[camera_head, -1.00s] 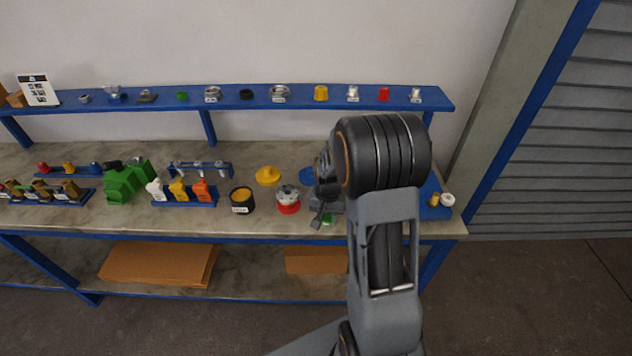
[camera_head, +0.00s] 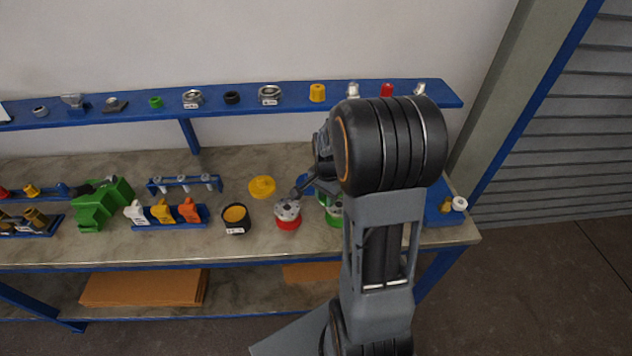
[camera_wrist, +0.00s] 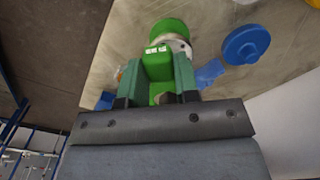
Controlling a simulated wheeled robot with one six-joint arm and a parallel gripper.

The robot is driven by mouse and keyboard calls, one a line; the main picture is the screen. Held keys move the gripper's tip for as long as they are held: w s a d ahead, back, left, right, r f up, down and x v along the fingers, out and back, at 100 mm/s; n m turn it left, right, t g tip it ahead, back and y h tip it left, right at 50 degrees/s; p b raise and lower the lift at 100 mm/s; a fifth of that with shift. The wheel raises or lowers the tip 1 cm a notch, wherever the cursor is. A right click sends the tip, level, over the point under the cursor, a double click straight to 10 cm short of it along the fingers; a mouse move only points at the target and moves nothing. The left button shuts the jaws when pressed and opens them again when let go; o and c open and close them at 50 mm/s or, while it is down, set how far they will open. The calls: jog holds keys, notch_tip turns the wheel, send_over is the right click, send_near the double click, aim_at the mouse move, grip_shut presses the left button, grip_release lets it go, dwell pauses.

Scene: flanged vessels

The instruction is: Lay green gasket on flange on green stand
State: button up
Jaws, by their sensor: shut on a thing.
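My gripper (camera_wrist: 160,82) is shut on the green gasket (camera_wrist: 158,62), which sits between its fingers in the wrist view and carries a small white label. Beyond it, the green stand (camera_wrist: 168,27) shows with part of a pale flange (camera_wrist: 181,46); the gasket hides some of it. In the head view the green stand (camera_head: 333,221) is on the bench, right of the red stand (camera_head: 288,224), with its pale flange (camera_head: 335,207) partly behind my arm. I cannot tell the gap between gasket and flange.
The vessel on the red stand is close to the left of the green one. A yellow lid (camera_head: 262,186) and a black pot (camera_head: 236,220) stand farther left. A blue disc (camera_wrist: 246,44) lies nearby. A blue shelf (camera_head: 210,104) with small parts runs behind.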

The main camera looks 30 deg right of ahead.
jog(key=shift+w, duration=0.4)
jog(key=shift+s+a, duration=0.1)
jog(key=shift+f+b, duration=1.9)
jog(key=shift+f, duration=0.35)
jog(key=shift+f, duration=0.15)
jog(key=shift+f+b, duration=1.8)
jog(key=shift+f, duration=0.25)
jog(key=o, duration=0.9)
